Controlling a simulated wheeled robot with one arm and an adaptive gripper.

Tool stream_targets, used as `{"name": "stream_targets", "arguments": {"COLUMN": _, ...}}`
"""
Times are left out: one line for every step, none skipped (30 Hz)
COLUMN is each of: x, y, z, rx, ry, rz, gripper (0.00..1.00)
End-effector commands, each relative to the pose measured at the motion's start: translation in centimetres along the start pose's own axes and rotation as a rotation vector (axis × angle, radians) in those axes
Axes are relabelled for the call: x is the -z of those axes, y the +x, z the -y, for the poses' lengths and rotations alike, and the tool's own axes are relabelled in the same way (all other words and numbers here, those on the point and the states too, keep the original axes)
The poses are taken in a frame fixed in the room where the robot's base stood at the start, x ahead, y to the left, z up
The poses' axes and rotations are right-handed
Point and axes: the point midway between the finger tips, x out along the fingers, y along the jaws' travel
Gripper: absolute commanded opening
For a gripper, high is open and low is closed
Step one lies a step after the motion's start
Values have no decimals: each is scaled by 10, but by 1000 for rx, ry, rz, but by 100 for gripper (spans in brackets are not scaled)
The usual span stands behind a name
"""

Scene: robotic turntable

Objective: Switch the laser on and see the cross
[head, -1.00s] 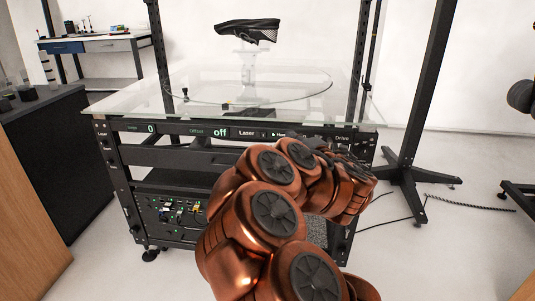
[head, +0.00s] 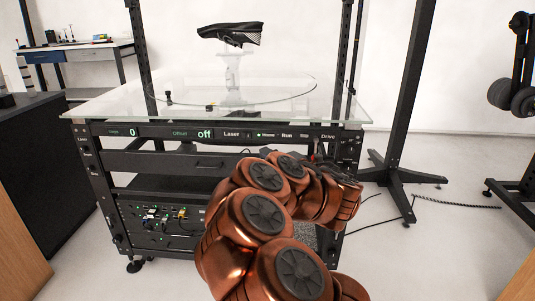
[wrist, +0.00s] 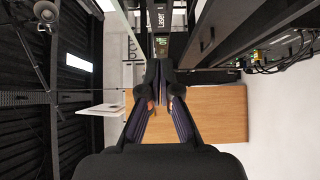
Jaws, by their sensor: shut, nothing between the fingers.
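The turntable rack's front strip (head: 180,132) carries a label "Laser" (head: 231,134), a green-white "off" readout (head: 204,134), and small labels including "Drive" at the right. A black shoe (head: 230,35) sits on a pale stand above the glass top (head: 110,103). In the wrist view my gripper (wrist: 159,72) is shut and empty. Its tips point towards a dark panel with a "Laser" label (wrist: 161,19) and green lit text below it. I cannot tell whether they touch it.
A dark post on a splayed foot (head: 400,178) stands right of the rack, with cables on the floor. Dark equipment (head: 515,95) is at the far right. A dark cabinet (head: 40,160) is at the left. Electronics (head: 165,220) sit on the rack's lower shelf.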

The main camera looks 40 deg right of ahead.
Motion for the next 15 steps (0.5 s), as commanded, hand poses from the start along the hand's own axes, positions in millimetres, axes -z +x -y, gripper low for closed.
{"name": "stream_targets", "arguments": {"x": 1, "y": 8, "z": 2, "rx": -1, "ry": 0, "rz": -3, "gripper": 0}}
{"name": "stream_targets", "arguments": {"x": 1, "y": 13, "z": 2, "rx": 0, "ry": 0, "rz": -3, "gripper": 0}}
{"name": "stream_targets", "arguments": {"x": 1, "y": 19, "z": 2, "rx": -1, "ry": 0, "rz": -5, "gripper": 0}}
{"name": "stream_targets", "arguments": {"x": 2, "y": 24, "z": 2, "rx": -3, "ry": 0, "rz": -6, "gripper": 0}}
{"name": "stream_targets", "arguments": {"x": 2, "y": 28, "z": 1, "rx": -3, "ry": 0, "rz": -6, "gripper": 0}}
{"name": "stream_targets", "arguments": {"x": 1, "y": 33, "z": 2, "rx": -2, "ry": 1, "rz": -3, "gripper": 0}}
{"name": "stream_targets", "arguments": {"x": 0, "y": 37, "z": 2, "rx": -1, "ry": 2, "rz": -2, "gripper": 0}}
{"name": "stream_targets", "arguments": {"x": 1, "y": 42, "z": 2, "rx": -1, "ry": 2, "rz": -3, "gripper": 0}}
{"name": "stream_targets", "arguments": {"x": 1, "y": 48, "z": 2, "rx": -2, "ry": 1, "rz": -5, "gripper": 0}}
{"name": "stream_targets", "arguments": {"x": 2, "y": 52, "z": 2, "rx": -2, "ry": 1, "rz": -6, "gripper": 0}}
{"name": "stream_targets", "arguments": {"x": 1, "y": 56, "z": 2, "rx": -1, "ry": 1, "rz": -5, "gripper": 0}}
{"name": "stream_targets", "arguments": {"x": 1, "y": 61, "z": 3, "rx": 0, "ry": 1, "rz": -3, "gripper": 0}}
{"name": "stream_targets", "arguments": {"x": 0, "y": 65, "z": 3, "rx": 1, "ry": 2, "rz": -2, "gripper": 0}}
{"name": "stream_targets", "arguments": {"x": 1, "y": 69, "z": 3, "rx": 0, "ry": 2, "rz": -3, "gripper": 0}}
{"name": "stream_targets", "arguments": {"x": 1, "y": 74, "z": 2, "rx": -1, "ry": 1, "rz": -4, "gripper": 0}}
